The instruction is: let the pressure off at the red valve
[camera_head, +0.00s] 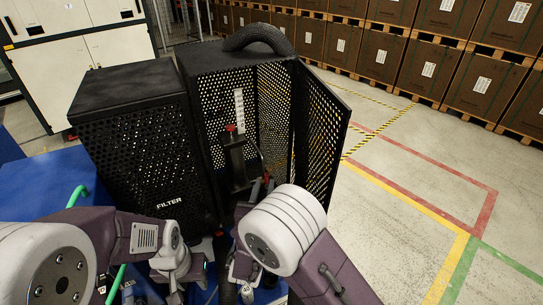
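A small red valve knob (231,128) sits on a dark upright post inside the black perforated cage (274,100), whose door (322,130) stands open to the right. A second, thin red part (267,181) shows lower down, just above my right arm; I cannot tell what it is. My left gripper (176,291) is low in the picture, in front of the filter box and apart from the red knob. My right gripper (240,278) is below the cage opening, well below the knob. Both gripper tips are small and partly hidden by my wrists, so their opening is unclear.
A black perforated box marked FILTER (140,150) stands left of the cage. A thick black hose (258,38) arches over the cage top. A green hose (78,195) lies at the left over a blue surface (45,180). Open floor (420,150) lies to the right.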

